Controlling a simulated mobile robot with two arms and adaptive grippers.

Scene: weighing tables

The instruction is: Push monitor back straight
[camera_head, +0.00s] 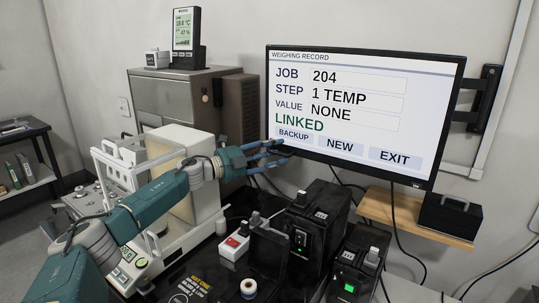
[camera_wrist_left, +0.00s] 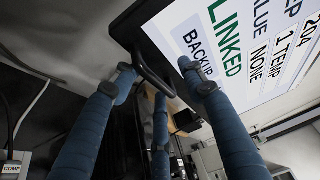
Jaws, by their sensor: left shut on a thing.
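The monitor (camera_head: 360,120) hangs on a black wall bracket (camera_head: 485,100), its screen reading "WEIGHING RECORD" and "LINKED". Its right side is nearer to me and larger than its left, so the screen stands at an angle to my view. My left gripper (camera_head: 270,152) is at the monitor's lower left corner, with blue fingers shut on its lower edge. In the left wrist view, the fingers (camera_wrist_left: 155,85) reach up around a dark handle-like bar (camera_wrist_left: 150,72) below the monitor's corner (camera_wrist_left: 215,50). The exact contact is partly hidden. My right gripper is not in view.
A white balance enclosure (camera_head: 165,165) stands under my left arm. Black devices (camera_head: 315,225) and a red-switched box (camera_head: 234,243) crowd the table below the monitor. A wooden shelf (camera_head: 400,212) with a black box (camera_head: 450,215) is at right. Cables hang below the monitor.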

